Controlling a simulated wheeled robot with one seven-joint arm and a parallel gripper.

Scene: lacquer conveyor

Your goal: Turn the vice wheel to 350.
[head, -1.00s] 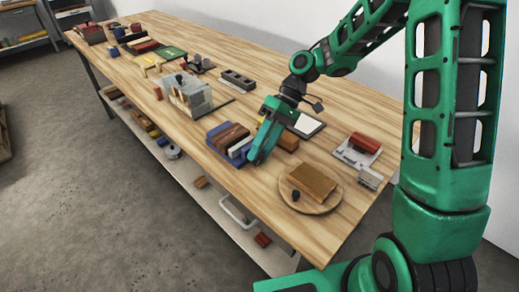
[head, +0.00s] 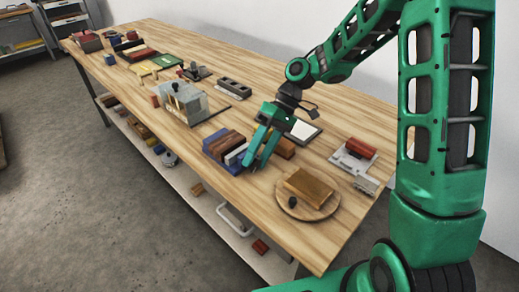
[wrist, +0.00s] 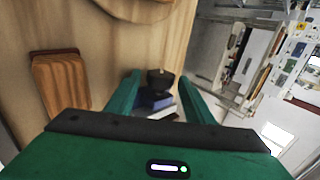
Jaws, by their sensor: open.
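My gripper (head: 259,168) is low over the bench, at the right end of a blue piece (head: 211,147) with brown and white blocks between its parts. In the wrist view my gripper (wrist: 160,88) has its two green fingers apart. A dark round knob-like piece (wrist: 160,79) shows between the fingers, with blue and white parts behind it. It may be the vice wheel, but I cannot tell for sure. I see no contact between fingers and knob. No scale or number is readable. In the head view the fingers hide this spot.
An orange-brown block (head: 286,149) lies close to the right of my gripper. A round wooden board (head: 323,209) with a block stands in front. A clear-sided box (head: 190,105) stands further left. A red-topped grey device (head: 361,148) is at right.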

